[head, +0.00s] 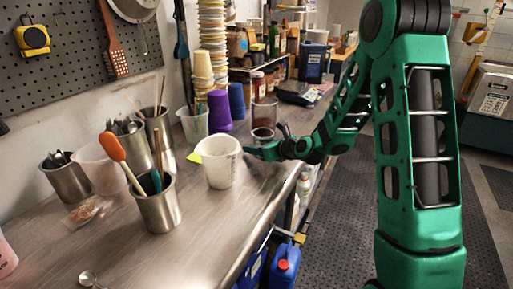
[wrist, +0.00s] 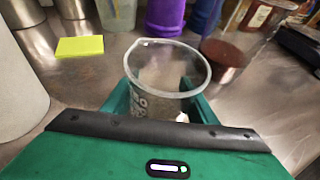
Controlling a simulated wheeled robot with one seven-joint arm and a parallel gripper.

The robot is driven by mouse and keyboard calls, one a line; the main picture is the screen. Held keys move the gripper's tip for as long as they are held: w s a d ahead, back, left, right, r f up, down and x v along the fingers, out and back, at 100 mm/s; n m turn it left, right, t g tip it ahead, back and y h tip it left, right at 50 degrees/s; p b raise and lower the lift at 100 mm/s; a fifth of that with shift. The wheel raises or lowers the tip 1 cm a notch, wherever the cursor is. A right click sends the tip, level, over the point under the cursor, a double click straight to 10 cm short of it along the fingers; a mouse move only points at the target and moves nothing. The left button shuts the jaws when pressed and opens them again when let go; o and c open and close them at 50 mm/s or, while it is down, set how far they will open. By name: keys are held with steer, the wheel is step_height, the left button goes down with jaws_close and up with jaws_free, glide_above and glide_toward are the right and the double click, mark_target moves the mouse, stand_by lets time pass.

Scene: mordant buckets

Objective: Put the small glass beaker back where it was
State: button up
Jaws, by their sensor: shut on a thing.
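The small glass beaker (wrist: 165,68) is clear, with a round rim and white markings on its side. In the wrist view it stands upright between the green fingers of my gripper (wrist: 160,105), which are shut on it. It looks empty. In the head view my gripper (head: 262,151) is low over the steel bench, just right of a white bucket (head: 220,162). The beaker is hard to make out there. I cannot tell whether its base touches the bench.
Purple cups (head: 219,111) stand further back. Steel pots with utensils (head: 158,207) stand at left. The bench front edge (head: 265,222) is near.

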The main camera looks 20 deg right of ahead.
steer(key=shift+f, duration=0.1)
steer(key=o, duration=1.1)
steer(key=shift+d, duration=0.1)
steer(key=v, duration=1.2)
